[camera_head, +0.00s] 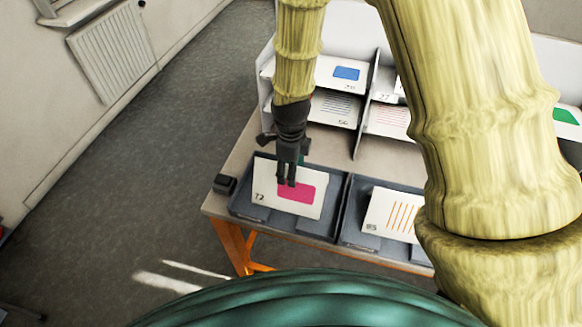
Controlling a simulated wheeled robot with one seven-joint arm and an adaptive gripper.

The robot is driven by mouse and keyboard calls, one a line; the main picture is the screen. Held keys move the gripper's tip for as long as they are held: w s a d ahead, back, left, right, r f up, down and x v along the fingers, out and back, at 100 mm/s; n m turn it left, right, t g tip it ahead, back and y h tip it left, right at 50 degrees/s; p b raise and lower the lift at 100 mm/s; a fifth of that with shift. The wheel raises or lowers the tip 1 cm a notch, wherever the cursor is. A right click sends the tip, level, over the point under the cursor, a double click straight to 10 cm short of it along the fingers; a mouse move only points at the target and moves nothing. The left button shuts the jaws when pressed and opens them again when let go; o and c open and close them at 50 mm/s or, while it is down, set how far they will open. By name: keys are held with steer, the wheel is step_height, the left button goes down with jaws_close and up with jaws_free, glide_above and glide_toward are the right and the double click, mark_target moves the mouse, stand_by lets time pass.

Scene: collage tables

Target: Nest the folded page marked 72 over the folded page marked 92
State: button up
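The folded page marked 72 (318,208) is white with a pink rectangle and lies tilted in a grey tray (245,211) near the table's front left. My gripper (287,184) points down over this page, its fingertips overlapping the upper edge of the pink rectangle in the picture. The fingers look close together. I cannot tell whether they touch the page or are shut on it. I cannot make out a page marked 92 in this view.
A page marked 85 (378,218) with orange stripes lies in the right tray (352,222). Behind stands a white divided rack (362,118) with several pages. A small black block (225,184) sits at the table's left edge. My arm hides much of the right side.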

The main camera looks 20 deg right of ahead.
steer(key=shift+r, duration=0.15)
step_height(320, 180, up, 12)
stand_by(0.9)
steer(key=shift+f, duration=0.2)
stand_by(0.3)
